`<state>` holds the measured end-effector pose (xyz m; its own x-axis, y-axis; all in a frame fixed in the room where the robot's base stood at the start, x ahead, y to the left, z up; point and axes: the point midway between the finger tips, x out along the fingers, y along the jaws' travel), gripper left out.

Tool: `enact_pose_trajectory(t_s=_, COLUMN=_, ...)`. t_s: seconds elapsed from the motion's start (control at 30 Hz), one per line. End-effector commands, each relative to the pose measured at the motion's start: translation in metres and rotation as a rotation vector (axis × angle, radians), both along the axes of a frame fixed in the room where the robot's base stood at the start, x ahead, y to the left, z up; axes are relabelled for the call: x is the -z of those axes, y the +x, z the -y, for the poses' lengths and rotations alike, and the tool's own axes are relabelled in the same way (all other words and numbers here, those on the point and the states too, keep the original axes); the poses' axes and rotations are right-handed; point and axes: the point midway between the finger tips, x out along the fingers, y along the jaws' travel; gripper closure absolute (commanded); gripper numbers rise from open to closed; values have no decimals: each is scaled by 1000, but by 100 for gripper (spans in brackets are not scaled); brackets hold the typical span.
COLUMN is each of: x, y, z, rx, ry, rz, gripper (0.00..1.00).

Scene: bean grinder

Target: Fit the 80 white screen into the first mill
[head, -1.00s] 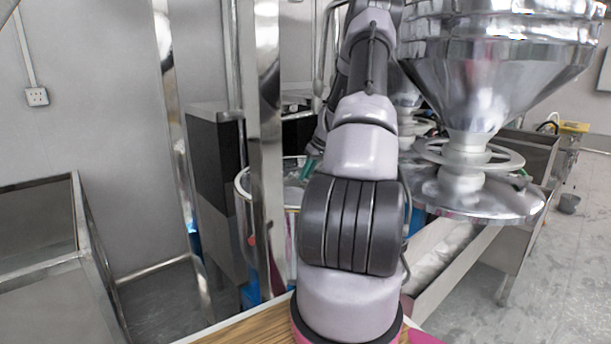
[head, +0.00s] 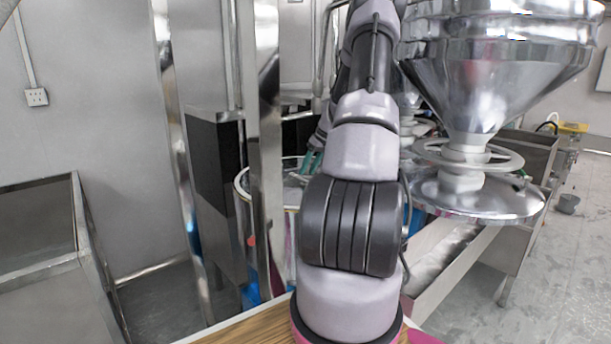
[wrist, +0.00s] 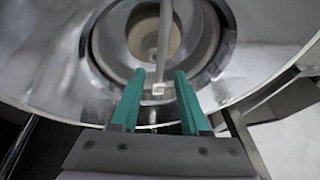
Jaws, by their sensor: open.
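My gripper (wrist: 157,97) is open, with two green fingers on either side of a small white tag (wrist: 158,88) whose print is too small to read. The tag sits on the near side of round metal rings inside the first mill (wrist: 60,75). I take the ring behind the tag to be the white screen (wrist: 120,70); whether it is fully seated cannot be told. In the head view, the green fingers (head: 312,161) show small over the round rimmed mill opening (head: 243,183). My arm hides much of it.
A large steel hopper (head: 490,75) with a handwheel (head: 468,153) stands close on the right. A shiny metal post (head: 265,150) stands just left of the mill. A steel bin (head: 45,250) is at the lower left. Open floor (head: 565,270) shows at the right.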

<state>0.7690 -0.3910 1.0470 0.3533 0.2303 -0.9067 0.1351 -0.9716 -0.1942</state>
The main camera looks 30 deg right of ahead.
Motion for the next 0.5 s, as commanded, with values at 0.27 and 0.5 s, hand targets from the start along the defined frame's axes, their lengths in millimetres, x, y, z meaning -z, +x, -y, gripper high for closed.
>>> enact_pose_trajectory(t_s=0.27, x=-56, y=-21, z=14, rx=1, ry=-1, rz=3, gripper=54)
enact_pose_trajectory(t_s=0.5, x=-78, y=-30, z=20, rx=0, ry=0, rz=1, gripper=54)
